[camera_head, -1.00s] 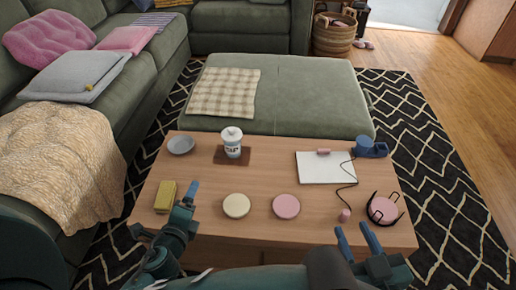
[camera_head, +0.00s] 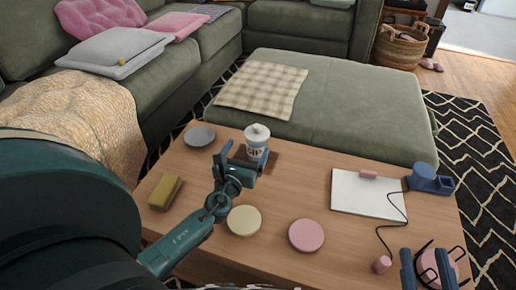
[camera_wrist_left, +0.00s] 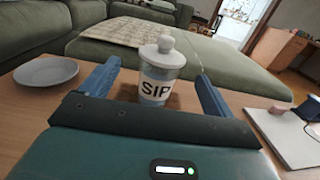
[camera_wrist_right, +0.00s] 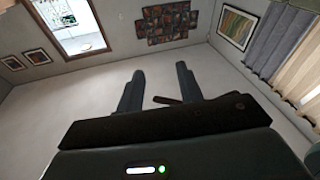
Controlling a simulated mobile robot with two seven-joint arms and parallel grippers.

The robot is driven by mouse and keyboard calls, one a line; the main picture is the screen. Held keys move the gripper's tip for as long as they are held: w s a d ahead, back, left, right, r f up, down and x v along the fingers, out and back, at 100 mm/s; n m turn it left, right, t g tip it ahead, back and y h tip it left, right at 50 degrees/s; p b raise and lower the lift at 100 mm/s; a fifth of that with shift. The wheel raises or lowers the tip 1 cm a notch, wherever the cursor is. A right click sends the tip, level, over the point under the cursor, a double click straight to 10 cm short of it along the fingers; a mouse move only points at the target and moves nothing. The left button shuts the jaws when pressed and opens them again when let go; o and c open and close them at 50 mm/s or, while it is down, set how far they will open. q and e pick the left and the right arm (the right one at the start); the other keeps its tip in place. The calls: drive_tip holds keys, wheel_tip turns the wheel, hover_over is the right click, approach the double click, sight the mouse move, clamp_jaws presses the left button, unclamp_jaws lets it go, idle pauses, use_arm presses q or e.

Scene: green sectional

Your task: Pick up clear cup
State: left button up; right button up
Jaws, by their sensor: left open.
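The clear cup (camera_head: 257,146) has a white lid with a knob and a "SIP" label. It stands upright on a brown mat (camera_head: 270,163) on the wooden coffee table. My left gripper (camera_head: 243,158) is open at the cup's near side. In the left wrist view the cup (camera_wrist_left: 158,72) shows between the two blue fingers, with gaps on both sides; I cannot tell how deep it sits between them.
A grey dish (camera_head: 199,136) lies left of the cup. A yellow sponge-like block (camera_head: 165,193), a cream disc (camera_head: 244,221) and a pink disc (camera_head: 306,235) lie nearer. A white board (camera_head: 362,194) and a blue holder (camera_head: 430,179) are at right. The ottoman (camera_head: 350,105) stands behind.

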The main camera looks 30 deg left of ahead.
sight(253, 142)
use_arm(q)
drive_tip(key=x, duration=0.3)
drive_tip(key=b+x, duration=0.1)
drive_tip(key=x, duration=0.2)
drive_tip(key=shift+w+d+f, duration=0.15)
drive_tip(key=shift+w+f, duration=0.05)
drive_tip(key=shift+w, duration=0.2)
drive_tip(key=c, duration=1.4)
